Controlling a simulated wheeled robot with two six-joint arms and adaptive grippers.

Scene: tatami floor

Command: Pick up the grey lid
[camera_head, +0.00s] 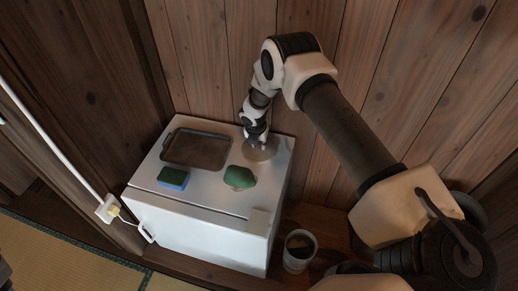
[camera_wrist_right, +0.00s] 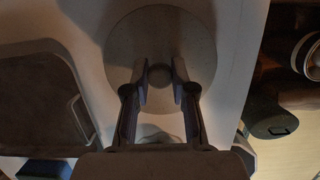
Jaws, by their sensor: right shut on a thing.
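The round grey lid (camera_head: 262,153) is at the back right of the white cabinet's top. In the right wrist view the lid (camera_wrist_right: 190,28) fills the middle, with a small round knob (camera_wrist_right: 159,75) at its centre. My right gripper (camera_head: 257,140) comes down over the lid from above. In the right wrist view its two fingers (camera_wrist_right: 160,84) are closed on the knob from both sides. I cannot tell whether the lid touches the cabinet top. My left gripper is not in view.
On the white cabinet (camera_head: 195,229) lie a dark tray (camera_head: 197,150), a blue and green sponge (camera_head: 173,179) and a green lumpy object (camera_head: 239,177). A grey cylindrical container (camera_head: 299,252) stands to its right. A wooden wall (camera_head: 215,60) rises close behind.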

